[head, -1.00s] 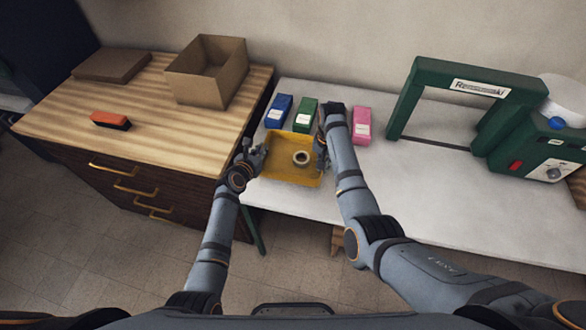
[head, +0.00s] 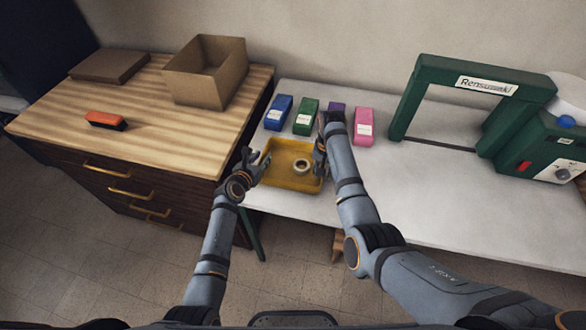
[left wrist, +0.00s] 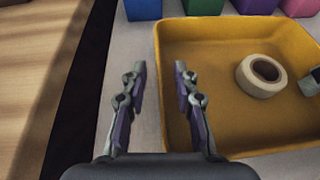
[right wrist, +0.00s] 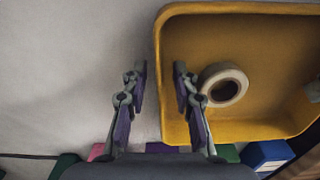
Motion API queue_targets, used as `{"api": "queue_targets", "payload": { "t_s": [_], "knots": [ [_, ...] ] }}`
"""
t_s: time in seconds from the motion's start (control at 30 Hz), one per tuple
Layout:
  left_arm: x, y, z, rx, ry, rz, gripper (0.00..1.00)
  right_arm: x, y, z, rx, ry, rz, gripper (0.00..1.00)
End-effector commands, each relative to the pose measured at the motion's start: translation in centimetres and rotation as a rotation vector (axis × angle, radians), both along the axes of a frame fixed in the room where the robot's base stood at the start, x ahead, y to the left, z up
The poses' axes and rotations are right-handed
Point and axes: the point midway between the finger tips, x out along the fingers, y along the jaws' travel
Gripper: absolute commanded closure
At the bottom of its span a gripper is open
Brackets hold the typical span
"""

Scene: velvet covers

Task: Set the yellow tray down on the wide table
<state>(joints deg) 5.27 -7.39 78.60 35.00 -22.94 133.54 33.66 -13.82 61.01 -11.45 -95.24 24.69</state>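The yellow tray (head: 268,178) appears to rest on the wide white table (head: 420,195), near its front edge at the left. A pale tape roll (head: 302,167) lies in it; the roll also shows in the left wrist view (left wrist: 247,83). My left gripper (head: 254,158) is at the tray's left side. In the left wrist view its fingers (left wrist: 160,85) are apart, with the tray's side wall between them and not pinched. My right gripper (head: 319,150) is at the right side. In the right wrist view its fingers (right wrist: 160,85) stand apart around the tray's wall.
A green machine (head: 535,140) stands at the right. A wooden cabinet (head: 165,130) on the left holds an open box (head: 190,92) and a brush (head: 105,119). The table's middle is clear.

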Motion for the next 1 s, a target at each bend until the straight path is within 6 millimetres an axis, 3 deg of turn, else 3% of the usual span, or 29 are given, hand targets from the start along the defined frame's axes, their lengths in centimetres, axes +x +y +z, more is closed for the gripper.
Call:
{"api": "queue_targets", "payload": {
  "t_s": [0.3, 0.5, 0.8, 1.0],
  "knots": [
    [-6.3, 2.0, 2.5, 0.002, 0.004, 0.0, 0.71, 0.0, 0.0, -0.1, -0.001, 0.001, 0.0, 0.72],
    [-9.2, 3.0, 3.8, 0.002, 0.005, -0.001, 0.71, 0.0, 0.0, -0.1, -0.002, 0.002, 0.0, 0.72],
    [-9.9, 3.2, 4.2, 0.001, 0.003, -0.001, 0.71, 0.0, 0.0, 0.3, -0.001, 0.001, 0.0, 0.72],
    [-9.9, 3.2, 4.2, 0.001, 0.003, -0.001, 0.71, 0.1, 0.0, 4.2, -0.001, -0.004, -0.001, 0.72]
  ]
}}
